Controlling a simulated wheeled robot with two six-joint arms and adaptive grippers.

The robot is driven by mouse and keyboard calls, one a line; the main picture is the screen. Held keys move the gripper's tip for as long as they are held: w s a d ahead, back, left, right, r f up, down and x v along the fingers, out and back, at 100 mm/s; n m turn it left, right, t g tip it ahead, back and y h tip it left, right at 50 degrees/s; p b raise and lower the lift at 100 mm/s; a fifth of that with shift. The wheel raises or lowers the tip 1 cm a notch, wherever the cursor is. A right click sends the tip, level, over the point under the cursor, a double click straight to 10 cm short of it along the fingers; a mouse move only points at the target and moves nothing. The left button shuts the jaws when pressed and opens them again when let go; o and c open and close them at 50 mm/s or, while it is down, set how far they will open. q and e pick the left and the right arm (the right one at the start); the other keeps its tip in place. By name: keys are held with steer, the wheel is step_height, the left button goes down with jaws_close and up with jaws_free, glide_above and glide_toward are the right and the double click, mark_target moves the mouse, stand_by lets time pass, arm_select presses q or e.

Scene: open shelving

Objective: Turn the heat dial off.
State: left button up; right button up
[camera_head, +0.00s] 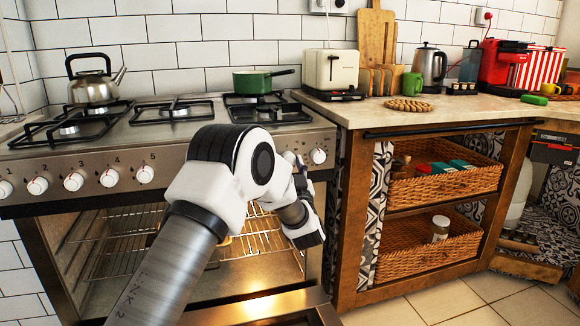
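The stove's front panel (88,163) carries a row of white dials. Several show on the left, among them one under the number 5 (145,174). Another dial (318,156) shows at the panel's right end, just right of my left gripper (297,164). My arm hides the panel between these, with any dials there. The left gripper is mostly hidden behind my own arm; its visible tip is close to the right-end dial, but contact and finger opening cannot be made out. My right gripper is not in view.
The oven door (265,308) is open below the panel, with lit racks (125,240) inside. A kettle (92,82) and a green pan (252,81) stand on the hob. The wooden counter unit (345,205) with wicker baskets (445,187) stands right of the stove.

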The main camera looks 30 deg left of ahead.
arm_select(q)
steer(key=c, duration=0.4)
